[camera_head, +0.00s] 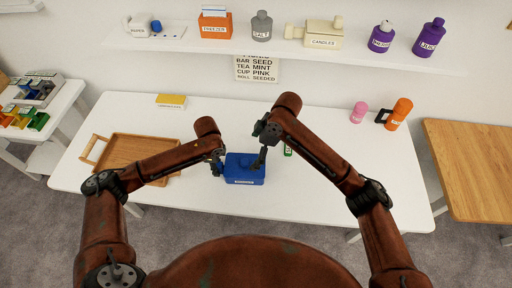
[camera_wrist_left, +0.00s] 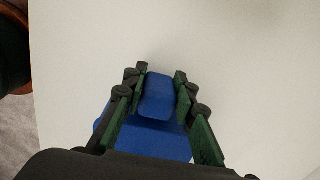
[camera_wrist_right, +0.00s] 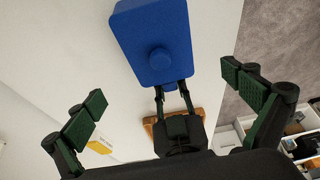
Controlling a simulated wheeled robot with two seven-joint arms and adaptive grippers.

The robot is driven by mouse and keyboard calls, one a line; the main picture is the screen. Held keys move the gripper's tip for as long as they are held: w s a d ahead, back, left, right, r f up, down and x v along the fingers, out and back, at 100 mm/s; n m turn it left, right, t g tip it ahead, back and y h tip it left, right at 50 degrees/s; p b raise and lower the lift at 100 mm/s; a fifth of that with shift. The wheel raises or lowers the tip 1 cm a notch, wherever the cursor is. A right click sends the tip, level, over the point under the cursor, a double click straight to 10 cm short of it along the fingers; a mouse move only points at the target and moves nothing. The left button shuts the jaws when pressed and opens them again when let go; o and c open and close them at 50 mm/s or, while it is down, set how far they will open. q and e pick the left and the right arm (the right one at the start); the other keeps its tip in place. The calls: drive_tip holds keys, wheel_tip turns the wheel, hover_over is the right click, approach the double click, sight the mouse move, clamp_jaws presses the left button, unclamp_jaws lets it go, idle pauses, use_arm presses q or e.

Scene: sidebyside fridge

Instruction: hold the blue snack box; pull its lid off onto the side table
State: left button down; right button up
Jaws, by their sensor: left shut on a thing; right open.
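The blue snack box (camera_head: 244,174) stands on the long white table with its lid on; a small white label is on its near face. A round blue knob (camera_wrist_right: 160,60) on the lid shows in the right wrist view. My left gripper (camera_head: 218,165) is shut on a blue grip at the box's left side, also seen in the left wrist view (camera_wrist_left: 158,95). My right gripper (camera_head: 262,150) is open and empty, above the right part of the box; its fingers are spread wide apart in the right wrist view. It partly hides the lid in the head view.
A wooden tray (camera_head: 147,150) lies left of the box. A wooden-topped side table (camera_head: 475,165) stands at the right, beyond a gap. A pink bottle (camera_head: 358,112) and an orange mug-like thing (camera_head: 398,114) stand at the table's back right.

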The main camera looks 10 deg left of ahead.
sight(244, 161)
drive_tip(key=x, duration=1)
drive_tip(key=shift+a, duration=0.1)
drive_tip(key=c, duration=1.2)
drive_tip(key=shift+r, duration=0.1)
drive_tip(key=shift+c, duration=0.2)
drive_tip(key=shift+r, duration=0.45)
drive_tip(key=shift+w+r, duration=0.1)
drive_tip(key=shift+r, duration=0.3)
drive_tip(key=c, duration=0.8)
drive_tip(key=shift+w+r, duration=0.1)
drive_tip(key=shift+r, duration=0.2)
drive_tip(key=shift+c, duration=0.2)
drive_tip(key=shift+r, duration=0.35)
